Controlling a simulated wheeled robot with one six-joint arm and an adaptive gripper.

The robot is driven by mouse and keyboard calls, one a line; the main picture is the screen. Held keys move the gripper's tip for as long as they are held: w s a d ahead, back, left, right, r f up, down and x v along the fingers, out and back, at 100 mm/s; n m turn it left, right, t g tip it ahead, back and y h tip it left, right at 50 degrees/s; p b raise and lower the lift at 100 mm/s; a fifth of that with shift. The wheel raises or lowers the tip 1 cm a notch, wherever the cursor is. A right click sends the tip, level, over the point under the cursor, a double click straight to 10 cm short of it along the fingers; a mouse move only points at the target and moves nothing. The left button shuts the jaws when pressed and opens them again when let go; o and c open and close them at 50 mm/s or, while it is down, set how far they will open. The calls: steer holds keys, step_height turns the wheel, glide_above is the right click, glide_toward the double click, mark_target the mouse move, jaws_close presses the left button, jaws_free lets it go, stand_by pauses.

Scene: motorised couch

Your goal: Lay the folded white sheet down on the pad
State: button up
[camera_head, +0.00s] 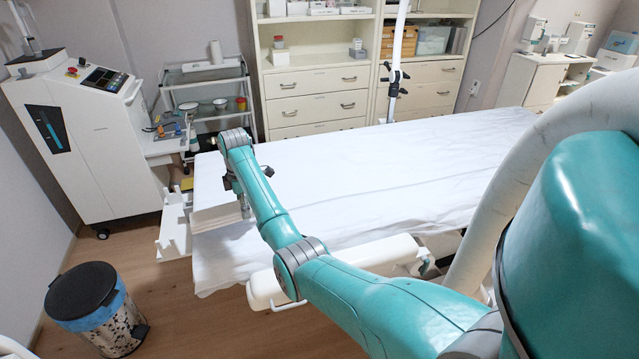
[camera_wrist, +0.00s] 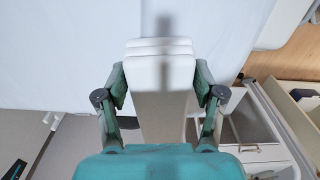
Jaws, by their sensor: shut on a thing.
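The folded white sheet (camera_wrist: 160,72) is a thick layered white block between the two fingers of my gripper (camera_wrist: 160,88) in the wrist view. The fingers press on its left and right sides. In the head view the folded sheet (camera_head: 208,192) shows at the left end of the couch, with my gripper (camera_head: 241,196) at its right side. The pad (camera_head: 370,170) is the long couch top under a white cover with draped edges. The sheet overlaps the pad's left end in the picture. I cannot tell whether it touches the pad or hangs just above it.
A white machine (camera_head: 95,140) and a trolley with bowls (camera_head: 205,100) stand at the left. A lidded bin (camera_head: 95,308) is on the floor at front left. Cabinets (camera_head: 315,90) and a white pole (camera_head: 396,60) stand behind the couch. Most of the couch top is clear.

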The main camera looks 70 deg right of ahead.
steer(key=shift+f, duration=0.2)
steer(key=shift+f, duration=1.9)
steer(key=o, duration=1.4)
steer(key=shift+s+d+r, duration=0.1)
steer(key=shift+r, duration=1.75)
steer(key=shift+s+d+r, duration=0.1)
steer(key=shift+r, duration=1.75)
